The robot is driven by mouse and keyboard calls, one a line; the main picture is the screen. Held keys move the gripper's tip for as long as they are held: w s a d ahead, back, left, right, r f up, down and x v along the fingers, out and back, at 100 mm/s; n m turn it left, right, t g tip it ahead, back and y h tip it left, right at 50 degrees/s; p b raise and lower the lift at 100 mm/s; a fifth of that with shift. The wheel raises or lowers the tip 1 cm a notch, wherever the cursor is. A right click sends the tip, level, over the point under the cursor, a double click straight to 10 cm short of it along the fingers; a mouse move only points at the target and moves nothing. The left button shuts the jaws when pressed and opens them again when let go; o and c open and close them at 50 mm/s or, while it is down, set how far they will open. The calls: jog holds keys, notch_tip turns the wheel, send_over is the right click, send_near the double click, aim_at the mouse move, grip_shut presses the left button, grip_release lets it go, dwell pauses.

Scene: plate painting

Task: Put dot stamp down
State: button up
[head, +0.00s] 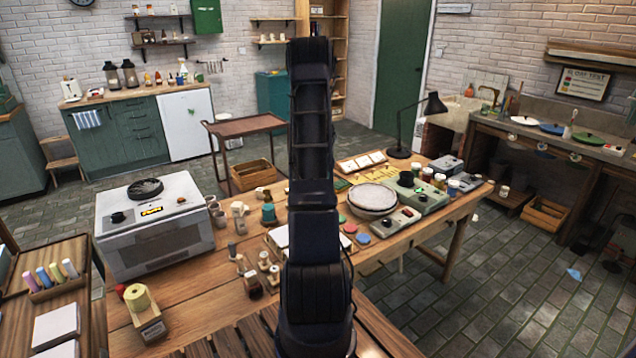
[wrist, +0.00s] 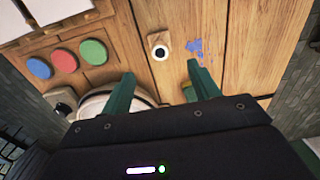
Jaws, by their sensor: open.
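In the wrist view, my gripper (wrist: 160,72) is open, its two green fingers apart with nothing held between them. A small round white piece with a dark centre (wrist: 158,46) stands on the wooden table just beyond the fingertips, between their lines. It may be the dot stamp, but I cannot tell for sure. Blue paint marks (wrist: 197,47) lie on the wood to its right. In the head view my own arm hides the gripper and the table behind it. Several small wooden stamps (head: 264,261) stand left of my arm.
Blue (wrist: 40,68), red (wrist: 65,61) and green (wrist: 93,52) round pads lie left of the gripper. A white plate (wrist: 92,106) is partly behind the left finger. In the head view a white oven-like box (head: 155,235) stands left, and a black lamp (head: 400,130) at the back.

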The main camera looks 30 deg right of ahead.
jog(key=s+a+r+n+t, duration=0.1)
jog(key=s+a+r+n, duration=0.3)
jog(key=a+r, duration=0.9)
jog(key=s+a+r+n+t, duration=0.1)
jog(key=s+a+r+n, duration=0.35)
jog(key=a+r, duration=0.85)
jog(key=s+a+r+n+t, duration=0.1)
jog(key=s+a+r+n, duration=0.4)
jog(key=s+a, duration=0.65)
jog(key=s+a+n, duration=0.2)
jog(key=s+a, duration=0.1)
jog(key=s, duration=0.5)
jog(key=s+a+n+t, duration=0.1)
jog(key=s+a+n, duration=0.1)
jog(key=s, duration=0.6)
jog(key=shift+a+t, duration=0.3)
jog(key=shift+a, duration=0.45)
